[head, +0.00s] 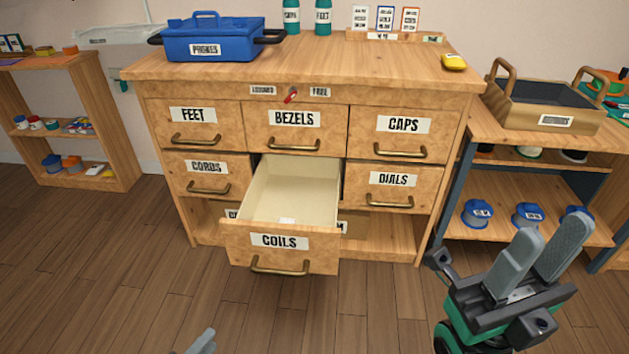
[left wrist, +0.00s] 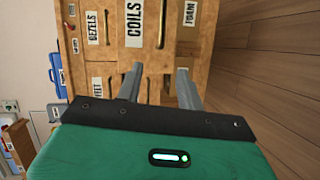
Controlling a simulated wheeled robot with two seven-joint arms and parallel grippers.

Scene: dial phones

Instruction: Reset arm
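My left gripper barely shows at the bottom edge of the head view (head: 200,344), where only a grey finger part is visible. In the left wrist view it (left wrist: 158,76) has its two fingers apart with nothing between them, facing the cabinet front. My right gripper (head: 550,236) is open and empty at the lower right, its fingers pointing up, in front of the right-hand shelf. The drawer labelled COILS (head: 279,248) is pulled out, and a small white piece lies inside near its front. The COILS label also shows in the left wrist view (left wrist: 134,24).
The wooden cabinet (head: 225,152) has other shut drawers. A blue PHONES case (head: 213,42) and a yellow object (head: 454,62) are on its top. A side shelf with a brown tray (head: 540,115) stands to the right. Wooden floor is clear at the left front.

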